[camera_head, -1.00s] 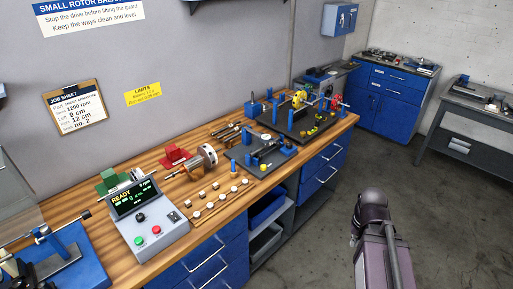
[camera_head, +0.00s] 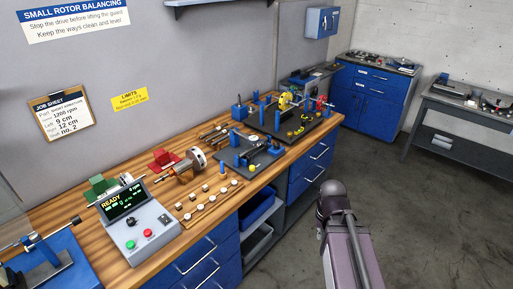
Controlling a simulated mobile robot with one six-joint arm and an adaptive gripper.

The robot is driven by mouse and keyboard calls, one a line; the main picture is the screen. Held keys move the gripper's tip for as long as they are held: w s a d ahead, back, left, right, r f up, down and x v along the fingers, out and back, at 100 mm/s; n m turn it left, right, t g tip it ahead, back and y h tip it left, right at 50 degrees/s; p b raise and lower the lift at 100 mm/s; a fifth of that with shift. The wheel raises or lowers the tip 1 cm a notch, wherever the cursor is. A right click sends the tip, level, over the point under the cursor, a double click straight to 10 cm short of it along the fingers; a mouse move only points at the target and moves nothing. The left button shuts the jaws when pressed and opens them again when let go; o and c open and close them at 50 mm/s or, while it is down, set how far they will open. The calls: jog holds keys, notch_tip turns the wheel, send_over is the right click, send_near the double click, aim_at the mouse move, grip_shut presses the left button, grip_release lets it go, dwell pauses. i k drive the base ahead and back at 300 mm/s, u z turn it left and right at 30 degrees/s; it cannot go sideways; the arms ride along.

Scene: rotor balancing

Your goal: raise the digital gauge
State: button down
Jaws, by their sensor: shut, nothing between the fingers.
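I cannot pick out a digital gauge with certainty; the small fixtures on the bench are too small to read. A dark plate (camera_head: 232,158) with blue posts and a small instrument stands mid-bench. Behind it is a larger dark plate (camera_head: 310,131) with blue posts, a yellow wheel (camera_head: 285,101) and a red part (camera_head: 321,103). A grey control box (camera_head: 142,232) with a screen showing READY stands at the near left. My arm shows at the lower right, over the floor beside the bench. My gripper is out of view.
The wooden bench (camera_head: 85,217) has blue drawers (camera_head: 213,262) below. Several small weights lie near a strip (camera_head: 210,205); a rotor (camera_head: 196,160) lies behind. A blue stand (camera_head: 55,265) is at near left. A blue cabinet (camera_head: 370,112) stands behind. Floor at right is clear.

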aim_at(252, 139)
jog(key=z, duration=0.05)
jog(key=i, duration=1)
jog(key=u, duration=0.05)
